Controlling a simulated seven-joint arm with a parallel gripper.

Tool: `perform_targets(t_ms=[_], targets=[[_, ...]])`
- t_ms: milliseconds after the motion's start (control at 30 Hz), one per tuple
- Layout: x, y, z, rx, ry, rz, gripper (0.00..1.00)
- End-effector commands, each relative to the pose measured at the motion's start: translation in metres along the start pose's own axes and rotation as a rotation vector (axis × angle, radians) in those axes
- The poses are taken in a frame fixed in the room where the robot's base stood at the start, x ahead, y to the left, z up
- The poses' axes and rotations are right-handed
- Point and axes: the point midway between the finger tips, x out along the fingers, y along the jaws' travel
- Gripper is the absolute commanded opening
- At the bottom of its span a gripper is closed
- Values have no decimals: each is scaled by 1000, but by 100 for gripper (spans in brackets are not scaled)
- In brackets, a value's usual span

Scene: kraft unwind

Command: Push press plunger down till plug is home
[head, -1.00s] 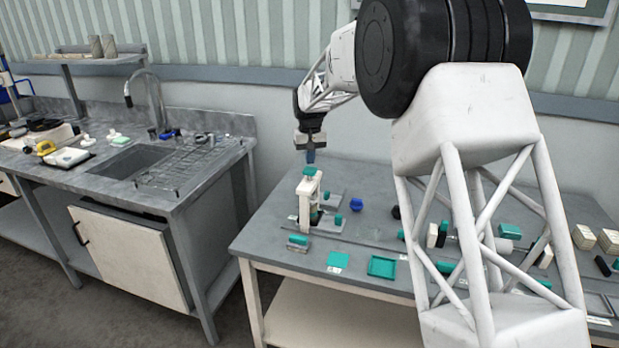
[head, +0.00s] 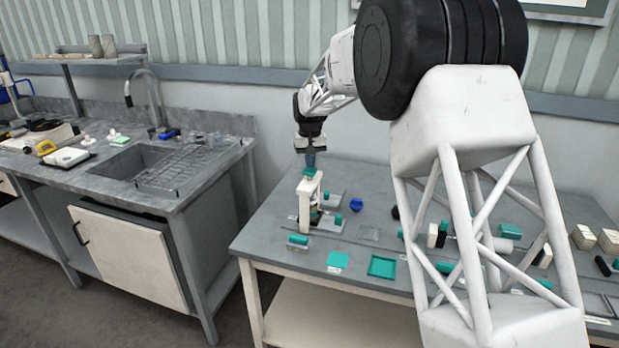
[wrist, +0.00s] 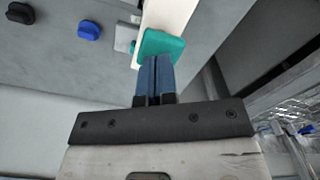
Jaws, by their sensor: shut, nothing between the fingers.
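The press (head: 304,204) is a cream upright frame near the left end of the grey workbench. Its plunger has a teal cap (head: 310,172) on top, which also shows in the wrist view (wrist: 164,46). My gripper (head: 310,166) is shut and empty, pointing down over the press. In the wrist view its blue fingertips (wrist: 155,62) lie together against or just over the teal cap; I cannot tell for sure if they touch. The plug inside the press is too small and hidden to make out.
A blue knob (head: 356,204) stands right of the press. A teal-topped block (head: 298,242), a flat teal square (head: 338,260) and a teal tray (head: 382,267) lie in front. A sink counter (head: 180,205) stands left, across a gap.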

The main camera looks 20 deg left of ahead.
Motion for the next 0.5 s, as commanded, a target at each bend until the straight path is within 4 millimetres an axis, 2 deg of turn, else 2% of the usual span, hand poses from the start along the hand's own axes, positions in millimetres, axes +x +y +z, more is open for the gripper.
perform_targets(t_ms=[500], targets=[[11, 0, 0, 0, 0, 0, 0]])
